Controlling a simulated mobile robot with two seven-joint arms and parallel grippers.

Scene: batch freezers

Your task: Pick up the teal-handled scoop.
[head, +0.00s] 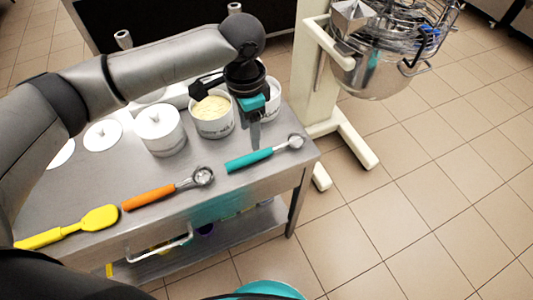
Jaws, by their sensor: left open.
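The teal-handled scoop (250,159) lies on the steel table near its right end. Its handle points left and its round metal bowl is at the right, close to the table's edge. My left gripper (255,140) points down above the far side of the scoop, close to the handle, and nothing shows between its fingers. Whether a fingertip touches the scoop cannot be told. My right gripper is not in view.
An orange-handled scoop (150,197) and a yellow spatula (70,226) lie to the left on the steel table (190,218). A lidded white tub (160,131) and an open tub of pale yellow contents (212,116) stand behind. A mixer stand (312,75) is beyond the right edge.

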